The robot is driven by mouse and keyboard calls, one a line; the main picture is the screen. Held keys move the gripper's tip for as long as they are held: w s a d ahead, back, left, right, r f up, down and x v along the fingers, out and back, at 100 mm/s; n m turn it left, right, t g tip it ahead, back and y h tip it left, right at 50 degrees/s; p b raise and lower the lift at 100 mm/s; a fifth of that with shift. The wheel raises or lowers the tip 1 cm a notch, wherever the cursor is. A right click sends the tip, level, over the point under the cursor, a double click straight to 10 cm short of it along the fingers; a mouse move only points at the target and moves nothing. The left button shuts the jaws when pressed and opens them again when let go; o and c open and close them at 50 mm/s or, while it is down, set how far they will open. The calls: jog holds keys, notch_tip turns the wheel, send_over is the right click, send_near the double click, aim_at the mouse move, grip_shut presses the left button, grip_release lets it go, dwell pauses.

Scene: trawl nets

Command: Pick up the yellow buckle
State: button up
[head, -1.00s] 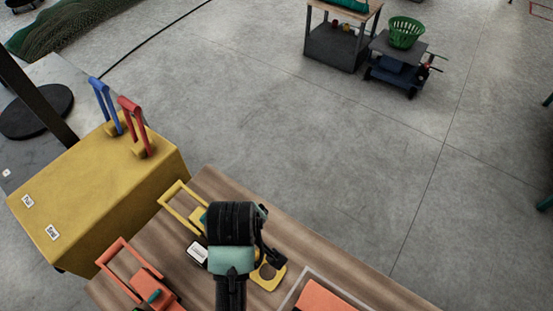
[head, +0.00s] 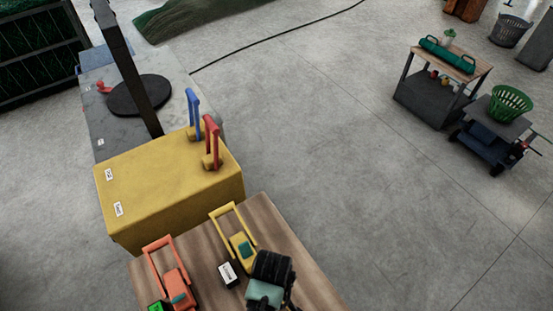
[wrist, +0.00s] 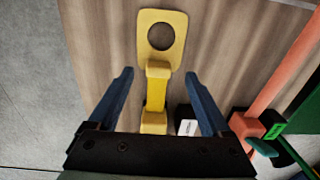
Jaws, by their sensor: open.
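In the head view my gripper (head: 271,270) covers the plate end. I cannot tell its exact height above the buckle.
A dark block with a white label (head: 228,273) lies close beside the buckle, also near the right finger in the wrist view (wrist: 187,127). An orange buckle (head: 175,284) lies to the left. A yellow box (head: 165,195) with blue and red upright handles stands behind.

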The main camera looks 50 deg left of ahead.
jog(key=shift+w+a+f, duration=0.1)
jog(key=shift+a+f, duration=0.05)
jog(key=shift+f, duration=2.45)
grip_shut()
